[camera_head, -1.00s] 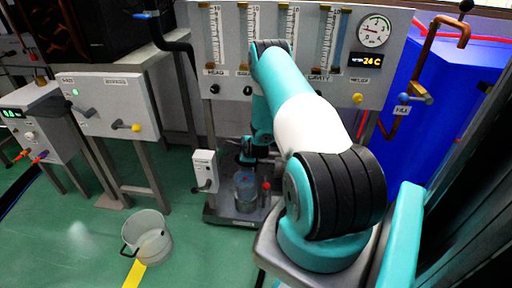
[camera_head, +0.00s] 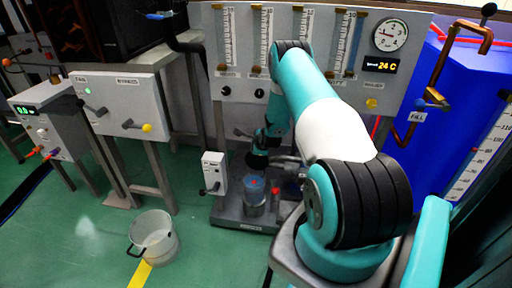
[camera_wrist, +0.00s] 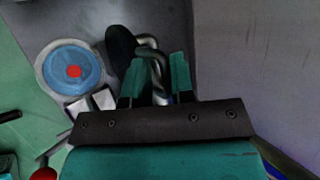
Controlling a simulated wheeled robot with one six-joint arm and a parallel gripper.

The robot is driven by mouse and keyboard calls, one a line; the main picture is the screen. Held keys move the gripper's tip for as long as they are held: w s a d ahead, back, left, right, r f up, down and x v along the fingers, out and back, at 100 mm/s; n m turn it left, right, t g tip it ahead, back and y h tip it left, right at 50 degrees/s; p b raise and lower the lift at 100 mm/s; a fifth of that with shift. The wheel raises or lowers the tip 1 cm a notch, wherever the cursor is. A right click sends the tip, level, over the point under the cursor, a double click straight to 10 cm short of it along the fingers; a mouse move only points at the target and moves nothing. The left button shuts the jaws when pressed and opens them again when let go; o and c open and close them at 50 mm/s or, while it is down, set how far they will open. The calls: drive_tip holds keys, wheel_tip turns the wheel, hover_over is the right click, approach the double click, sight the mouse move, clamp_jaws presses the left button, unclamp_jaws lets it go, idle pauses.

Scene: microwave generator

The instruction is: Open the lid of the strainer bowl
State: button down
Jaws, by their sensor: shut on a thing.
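The strainer bowl (camera_head: 255,206) is a short upright cylinder on a low grey stand. Its round top, blue with a red centre, shows in the wrist view (camera_wrist: 72,72) at the left, apart from my gripper. My gripper (camera_wrist: 158,64) is shut on a bent metal handle (camera_wrist: 151,46), which passes between its two teal fingers. A dark oval knob (camera_wrist: 121,44) is beside the handle. In the head view my arm reaches down behind the bowl and the fingers are too small to make out. I cannot tell whether the lid is loose.
A red-topped post (camera_head: 275,192) stands right of the bowl, and a white box with a lever (camera_head: 213,172) stands left. A panel with flow tubes and a gauge (camera_head: 390,35) is behind.

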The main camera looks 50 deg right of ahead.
drive_tip(key=shift+s+d+f, duration=0.1)
drive_tip(key=shift+s+f, duration=0.1)
drive_tip(key=shift+s, duration=0.05)
drive_tip(key=c, duration=1.2)
unclamp_jaws()
drive_tip(key=shift+w+r, duration=0.1)
drive_tip(key=shift+w, duration=0.1)
drive_tip(key=p+v, duration=0.4)
drive_tip(key=v, duration=1.3)
drive_tip(key=shift+s+r, duration=0.15)
drive_tip(key=shift+r, duration=0.05)
